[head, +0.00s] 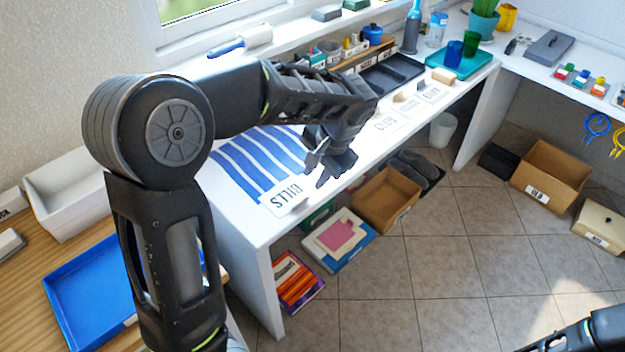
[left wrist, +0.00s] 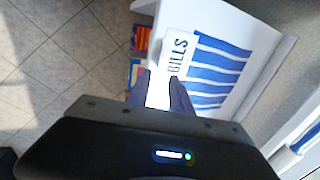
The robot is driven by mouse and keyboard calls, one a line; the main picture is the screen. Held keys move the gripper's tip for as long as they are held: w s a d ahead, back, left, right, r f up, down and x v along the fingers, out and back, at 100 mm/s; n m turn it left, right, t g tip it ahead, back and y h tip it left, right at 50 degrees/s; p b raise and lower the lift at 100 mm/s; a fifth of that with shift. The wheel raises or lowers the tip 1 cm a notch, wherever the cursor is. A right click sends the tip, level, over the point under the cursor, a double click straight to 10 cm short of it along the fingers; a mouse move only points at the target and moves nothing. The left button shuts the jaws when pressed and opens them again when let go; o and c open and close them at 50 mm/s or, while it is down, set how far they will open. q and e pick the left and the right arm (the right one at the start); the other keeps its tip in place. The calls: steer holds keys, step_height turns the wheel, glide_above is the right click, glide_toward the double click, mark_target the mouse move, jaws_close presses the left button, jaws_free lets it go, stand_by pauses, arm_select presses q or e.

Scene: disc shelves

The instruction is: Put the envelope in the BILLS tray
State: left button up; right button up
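A white card reading BILLS (head: 286,198) lies at the near front edge of the white shelf top, beside a blue-and-white striped area (head: 255,165). The BILLS card also shows in the left wrist view (left wrist: 179,56). I cannot make out a raised tray rim there. I cannot pick out an envelope in either view. My left gripper (head: 328,166) is over the shelf's front edge, right of the BILLS card, with its fingers apart. In the left wrist view, white surface shows between the fingers (left wrist: 160,90). My right gripper (head: 560,343) shows only partly at the bottom right corner.
A blue tray (head: 62,300) and a white bin (head: 75,195) stand on the wooden table at left. Below the shelf are an open cardboard box (head: 385,203) and a pink sheet (head: 340,236).

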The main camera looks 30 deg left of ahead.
stand_by(0.8)
arm_select(q)
steer(key=s+d+f+g+h, duration=0.1)
steer(key=s+d+f+h, duration=0.15)
steer(key=d+f, duration=0.55)
steer(key=s+d+f+h, duration=0.2)
steer(key=s+d+f, duration=0.25)
steer(key=f, duration=0.75)
steer(key=s+d+f+n+h, duration=0.1)
steer(key=s+d+f+n, duration=0.1)
steer(key=s+d+f, duration=0.2)
steer(key=s+d+f+n+h, duration=0.2)
steer(key=s+d+f, duration=0.3)
steer(key=s+f, duration=0.3)
steer(key=s+n, duration=0.1)
steer(key=s, duration=0.2)
steer(key=shift+f+t, duration=0.15)
steer(key=shift+t, duration=0.15)
